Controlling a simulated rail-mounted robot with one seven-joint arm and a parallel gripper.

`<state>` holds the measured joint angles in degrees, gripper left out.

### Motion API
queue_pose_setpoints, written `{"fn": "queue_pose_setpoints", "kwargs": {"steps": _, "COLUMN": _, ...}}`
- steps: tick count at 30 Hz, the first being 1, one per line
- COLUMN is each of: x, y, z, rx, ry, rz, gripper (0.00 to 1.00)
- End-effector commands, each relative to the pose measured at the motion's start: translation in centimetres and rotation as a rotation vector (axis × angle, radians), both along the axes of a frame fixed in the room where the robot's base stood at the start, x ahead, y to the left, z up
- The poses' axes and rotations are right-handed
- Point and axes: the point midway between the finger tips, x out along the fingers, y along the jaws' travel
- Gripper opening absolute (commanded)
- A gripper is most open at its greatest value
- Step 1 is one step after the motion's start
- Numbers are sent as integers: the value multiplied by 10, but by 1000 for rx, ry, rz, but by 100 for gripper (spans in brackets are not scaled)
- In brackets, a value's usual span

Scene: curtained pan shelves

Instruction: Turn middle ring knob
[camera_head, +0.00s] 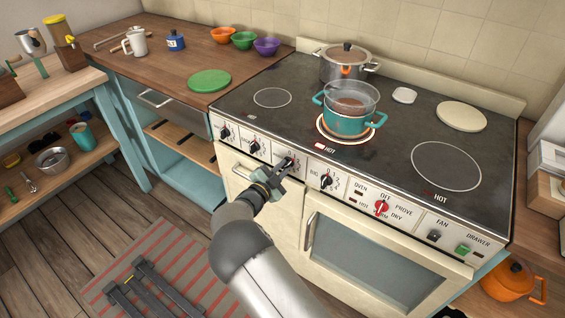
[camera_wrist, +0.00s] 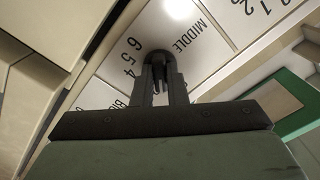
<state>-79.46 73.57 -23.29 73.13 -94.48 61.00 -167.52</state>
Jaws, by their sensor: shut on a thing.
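The middle ring knob (camera_head: 290,161) is a black knob on the stove's white front panel, partly hidden by my gripper in the head view. In the wrist view the dark knob (camera_wrist: 159,55) is beside the word MIDDLE and the numbers 4, 5 and 6. My gripper (camera_head: 282,170) reaches up to the panel from the front. In the wrist view its two fingers (camera_wrist: 161,84) are shut on the knob, one on each side. The exact direction of the knob's pointer is hard to read.
Other black knobs (camera_head: 327,181) and a red oven knob (camera_head: 381,207) line the panel. An oven handle (camera_head: 310,231) projects below the panel.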

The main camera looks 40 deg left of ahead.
Motion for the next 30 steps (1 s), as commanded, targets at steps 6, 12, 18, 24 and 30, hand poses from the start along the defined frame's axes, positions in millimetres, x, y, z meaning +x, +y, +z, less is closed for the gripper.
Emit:
{"fn": "queue_pose_setpoints", "kwargs": {"steps": 6, "x": 0, "y": 1, "z": 1, "rx": 5, "ry": -3, "rz": 2, "gripper": 36}}
{"fn": "queue_pose_setpoints", "kwargs": {"steps": 12, "x": 1, "y": 0, "z": 1, "rx": 5, "ry": -2, "rz": -1, "gripper": 36}}
{"fn": "queue_pose_setpoints", "kwargs": {"steps": 18, "x": -4, "y": 0, "z": 1, "rx": 6, "ry": -2, "rz": -1, "gripper": 36}}
{"fn": "queue_pose_setpoints", "kwargs": {"steps": 24, "x": -11, "y": -1, "z": 2, "rx": 5, "ry": -3, "rz": -1, "gripper": 36}}
{"fn": "queue_pose_setpoints", "kwargs": {"steps": 30, "x": -19, "y": -1, "z": 1, "rx": 5, "ry": -3, "rz": -1, "gripper": 36}}
